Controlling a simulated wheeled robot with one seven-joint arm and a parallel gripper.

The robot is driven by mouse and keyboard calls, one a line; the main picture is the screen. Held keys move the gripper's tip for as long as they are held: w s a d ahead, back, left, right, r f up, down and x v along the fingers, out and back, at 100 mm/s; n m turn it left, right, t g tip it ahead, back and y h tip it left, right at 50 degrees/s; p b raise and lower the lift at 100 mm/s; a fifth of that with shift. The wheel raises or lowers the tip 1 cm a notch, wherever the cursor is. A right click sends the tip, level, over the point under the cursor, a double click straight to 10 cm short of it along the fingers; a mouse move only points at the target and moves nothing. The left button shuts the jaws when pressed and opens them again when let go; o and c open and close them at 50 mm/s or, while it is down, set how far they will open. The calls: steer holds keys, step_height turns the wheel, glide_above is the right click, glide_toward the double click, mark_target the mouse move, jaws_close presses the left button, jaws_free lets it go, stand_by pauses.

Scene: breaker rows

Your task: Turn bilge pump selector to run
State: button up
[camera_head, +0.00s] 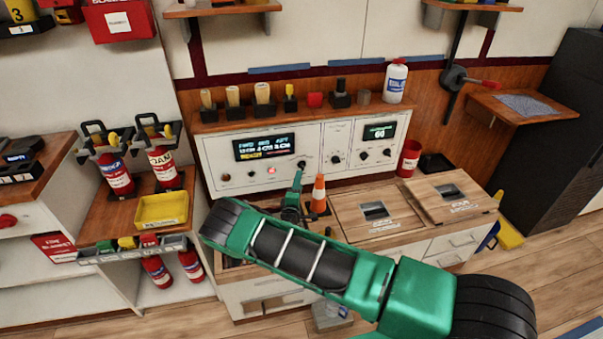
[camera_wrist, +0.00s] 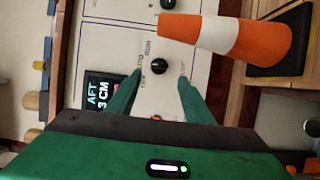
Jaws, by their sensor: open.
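A white control panel (camera_head: 225,150) is set in the wooden back wall above the bench. A black rotary knob (camera_head: 301,165), likely the pump selector, is on its left section, right of the lit display (camera_head: 263,147) and red light (camera_head: 271,170). My green gripper (camera_head: 298,180) is in front of the panel, just below this knob. In the wrist view the knob (camera_wrist: 157,68) lies just past and between the fingertips of my gripper (camera_wrist: 160,78). The fingers are apart and I see no contact. Small labels surround the knob; I cannot read its setting.
An orange and white cone (camera_head: 319,195) stands close right of my gripper and is large in the wrist view (camera_wrist: 235,40). More knobs (camera_head: 363,155) are on the panel's right section. Wooden lids (camera_head: 450,195) cover the bench at right. Brushes (camera_head: 233,97) line the shelf above.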

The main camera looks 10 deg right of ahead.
mark_target(302, 169)
steer(key=x, duration=0.8)
steer(key=c, duration=1)
